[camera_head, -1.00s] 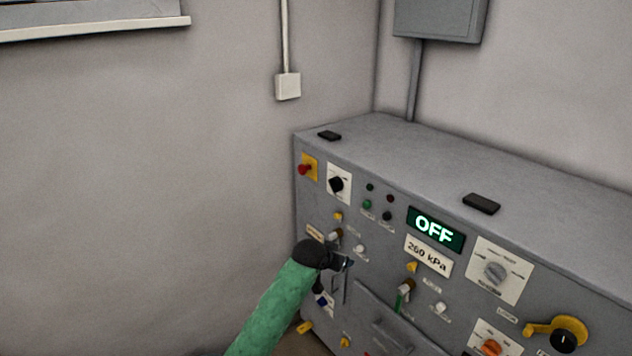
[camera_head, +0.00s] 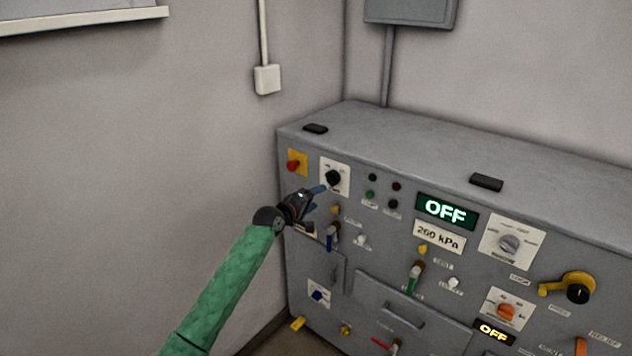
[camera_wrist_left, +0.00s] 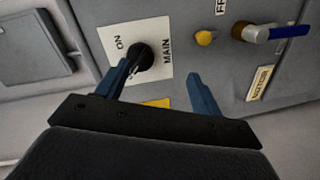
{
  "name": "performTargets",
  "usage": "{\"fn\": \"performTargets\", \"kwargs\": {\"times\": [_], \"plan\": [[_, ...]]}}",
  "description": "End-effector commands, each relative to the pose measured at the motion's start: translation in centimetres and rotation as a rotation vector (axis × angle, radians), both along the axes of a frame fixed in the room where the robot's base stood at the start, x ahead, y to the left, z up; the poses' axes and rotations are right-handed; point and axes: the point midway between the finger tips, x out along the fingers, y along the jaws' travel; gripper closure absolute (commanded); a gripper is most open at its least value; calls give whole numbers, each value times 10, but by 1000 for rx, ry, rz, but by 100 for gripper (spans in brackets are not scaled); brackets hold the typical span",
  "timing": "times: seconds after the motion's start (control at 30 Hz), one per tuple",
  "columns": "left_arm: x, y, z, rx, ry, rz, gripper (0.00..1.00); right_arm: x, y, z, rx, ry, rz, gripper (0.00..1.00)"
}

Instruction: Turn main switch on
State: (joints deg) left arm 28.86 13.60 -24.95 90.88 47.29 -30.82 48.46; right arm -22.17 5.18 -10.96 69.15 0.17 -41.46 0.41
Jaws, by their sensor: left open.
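The main switch (camera_head: 333,178) is a black rotary knob on a white plate near the upper left of the grey panel. In the left wrist view its knob (camera_wrist_left: 141,57) sits on a plate marked ON and MAIN (camera_wrist_left: 165,35). My left gripper (camera_head: 319,198) is just below and in front of the switch in the head view. Its two blue fingers (camera_wrist_left: 162,82) are spread apart and empty in the wrist view. The left finger's tip is close beside the knob; I cannot tell whether it touches. My right gripper is not in view.
A red button on a yellow plate (camera_head: 294,163) is left of the switch. Green and red indicator lights and an OFF display (camera_head: 446,209) are to the right. A blue-handled valve (camera_head: 333,237) is below my gripper.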

Motion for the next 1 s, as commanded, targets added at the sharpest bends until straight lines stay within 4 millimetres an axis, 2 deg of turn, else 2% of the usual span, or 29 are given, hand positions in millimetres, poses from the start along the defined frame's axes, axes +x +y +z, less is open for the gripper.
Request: {"fn": "performTargets", "kwargs": {"times": [0.13, 0.33, 0.57, 1.0], "plan": [[3, 1, 15, -195, 44, 28, 33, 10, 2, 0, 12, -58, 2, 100], [5, 4, 24, -340, 92, 52, 33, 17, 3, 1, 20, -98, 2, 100], [14, -2, 27, -366, 113, 54, 33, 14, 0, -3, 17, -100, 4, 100], [60, -36, 25, -361, 113, 53, 33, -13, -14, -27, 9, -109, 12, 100]]}}
